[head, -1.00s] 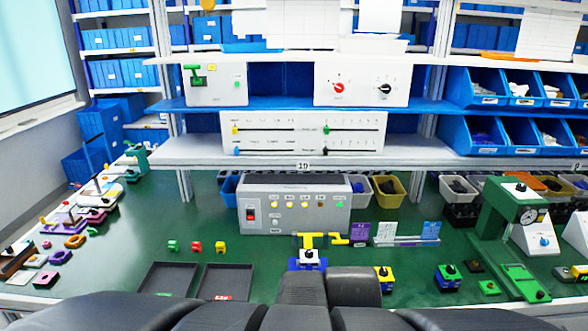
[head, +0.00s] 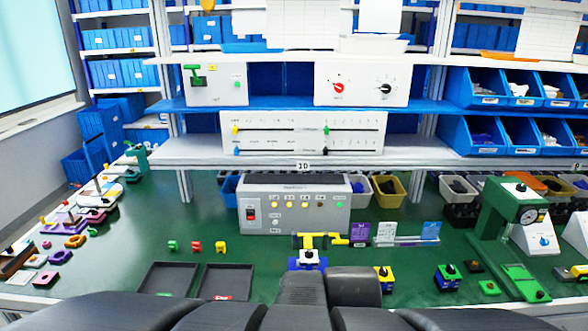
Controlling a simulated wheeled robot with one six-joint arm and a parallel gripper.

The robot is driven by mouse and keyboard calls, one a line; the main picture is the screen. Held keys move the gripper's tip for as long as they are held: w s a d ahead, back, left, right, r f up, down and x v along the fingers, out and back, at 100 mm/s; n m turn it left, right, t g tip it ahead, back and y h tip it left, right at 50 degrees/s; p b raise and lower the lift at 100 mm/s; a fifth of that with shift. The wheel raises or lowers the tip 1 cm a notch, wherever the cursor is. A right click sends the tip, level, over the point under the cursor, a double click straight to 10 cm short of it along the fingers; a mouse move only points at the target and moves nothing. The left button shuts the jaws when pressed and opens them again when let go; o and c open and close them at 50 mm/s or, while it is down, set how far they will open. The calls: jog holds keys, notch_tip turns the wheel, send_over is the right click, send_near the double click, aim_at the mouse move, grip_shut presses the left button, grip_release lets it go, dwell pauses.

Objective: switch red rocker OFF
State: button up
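The red rocker (head: 250,213) sits in a dark frame at the left end of the grey control box's front. It is too small to tell which way it is tipped. The grey control box (head: 292,227) stands at the back middle of the green bench, with a row of small round lamps or buttons and a few more below. No gripper fingers can be made out in the head view. Dark parts of my own body fill the bottom edge, and nothing is seen touching the rocker.
A yellow-handled piece on a blue base (head: 308,258) stands in front of the box, right of the rocker. Two dark trays (head: 168,279) lie at the front left. Small coloured blocks (head: 196,247) stand behind them. A shelf edge (head: 205,158) overhangs the box.

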grip_shut()
dwell(1.6)
